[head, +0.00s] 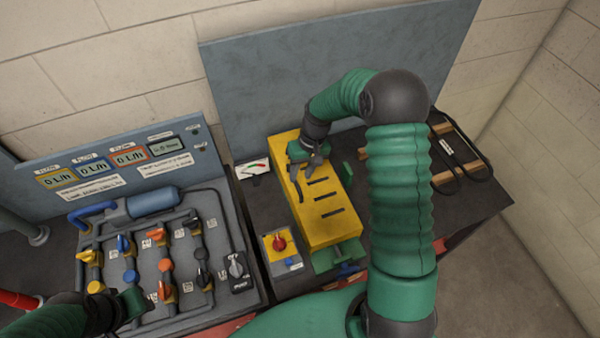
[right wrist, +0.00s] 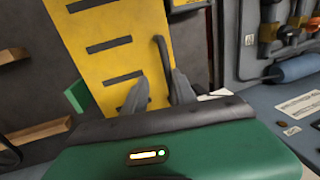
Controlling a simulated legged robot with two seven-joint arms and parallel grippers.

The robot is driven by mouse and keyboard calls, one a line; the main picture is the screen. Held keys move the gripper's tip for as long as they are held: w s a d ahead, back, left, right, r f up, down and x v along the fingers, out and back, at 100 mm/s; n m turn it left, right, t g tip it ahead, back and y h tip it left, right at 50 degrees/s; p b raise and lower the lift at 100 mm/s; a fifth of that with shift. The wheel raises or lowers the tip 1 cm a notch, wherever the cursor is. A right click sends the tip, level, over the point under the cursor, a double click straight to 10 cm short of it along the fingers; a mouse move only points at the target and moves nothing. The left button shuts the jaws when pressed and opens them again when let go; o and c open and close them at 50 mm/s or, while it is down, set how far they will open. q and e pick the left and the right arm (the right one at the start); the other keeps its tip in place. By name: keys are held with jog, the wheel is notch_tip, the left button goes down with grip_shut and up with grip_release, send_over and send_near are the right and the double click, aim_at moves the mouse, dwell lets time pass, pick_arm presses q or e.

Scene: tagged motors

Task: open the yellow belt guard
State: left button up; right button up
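The yellow belt guard (head: 330,222) lies on the dark bench, with dark slots across its top; it looks closed. It also fills the middle of the right wrist view (right wrist: 95,35). A black curved handle (head: 298,189) is on its left part, and it shows in the right wrist view (right wrist: 161,52). My right gripper (head: 313,166) is over the guard's far end, close to the handle. Its fingers (right wrist: 158,90) are apart, with the handle's lower end appearing between them; contact cannot be told. My left gripper (head: 128,303) is low at the left, its fingers unclear.
A red knob on a yellow box (head: 279,244) stands left of the guard. A valve panel (head: 140,262) with several coloured valves fills the left. A grey back panel (head: 260,85) stands behind.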

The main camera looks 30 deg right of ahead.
jog(key=shift+s+a+f, duration=0.1)
jog(key=shift+f, duration=0.25)
jog(key=shift+a, duration=0.3)
jog(key=shift+a+r, duration=0.1)
jog(key=shift+a, duration=0.75)
jog(key=shift+c, duration=2.1)
jog(key=shift+d, duration=0.15)
jog(key=shift+c, duration=1.2)
jog(key=shift+d, duration=0.65)
grip_shut()
jog(key=shift+a, duration=0.45)
jog(key=shift+d, duration=0.25)
pick_arm(q)
jog(key=shift+s+a, duration=0.15)
jog(key=shift+a, duration=0.45)
jog(key=shift+a, duration=0.15)
pick_arm(e)
jog(key=shift+a, duration=0.15)
